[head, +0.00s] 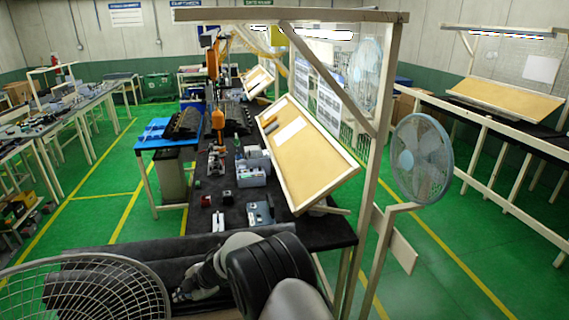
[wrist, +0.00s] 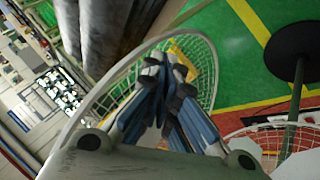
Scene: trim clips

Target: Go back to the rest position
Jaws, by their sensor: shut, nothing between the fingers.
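My gripper (wrist: 166,66) shows in the wrist view with its blue-grey fingers brought together at the tips and nothing between them. A wire fan cage lies behind the fingers in that view. In the head view, my arm is low in the middle, its dark rounded joint in front of the near end of the black-topped workbench (head: 202,243). The fingers are hard to make out there. No trim clip can be told apart at this size.
Wire fan cage (head: 85,290) stands close at the lower left, beside dark rolls (head: 110,252). Another fan (head: 422,160) is mounted on the wooden post at right. A tilted board (head: 318,165) and small parts occupy the bench. Green floor is open on both sides.

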